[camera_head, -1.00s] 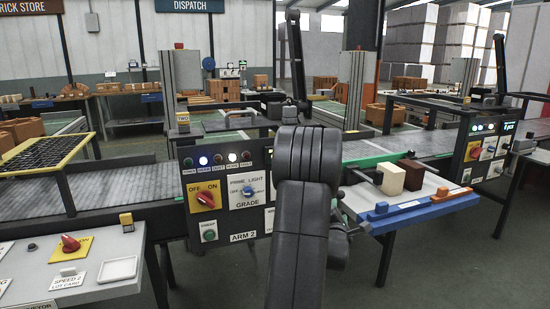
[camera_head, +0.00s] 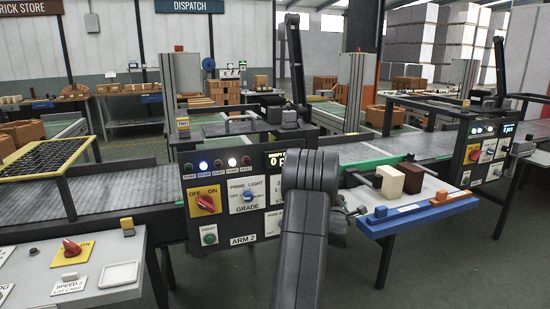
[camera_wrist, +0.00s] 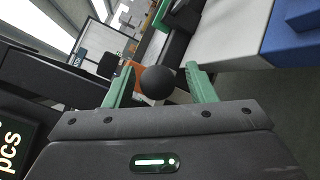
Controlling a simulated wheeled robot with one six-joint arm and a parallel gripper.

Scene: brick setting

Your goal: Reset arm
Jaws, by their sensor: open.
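In the wrist view, my gripper (camera_wrist: 158,88) has its two green fingers apart. A dark round knob (camera_wrist: 157,82) shows between the fingers; I cannot tell how far it is from them. In the head view, my dark arm stands in the centre foreground and hides most of the gripper. Behind it is the control panel (camera_head: 222,210) marked ARM 2, with a red OFF/ON switch (camera_head: 204,201), a blue PRIME/LIGHT grade knob (camera_head: 249,196) and a green button (camera_head: 209,236).
A white tray with a blue front edge (camera_head: 400,214) is right of my arm, holding a cream brick (camera_head: 391,181) and a brown brick (camera_head: 412,177). A conveyor belt (camera_head: 110,200) runs behind. A side panel with a red knob (camera_head: 72,247) is at front left.

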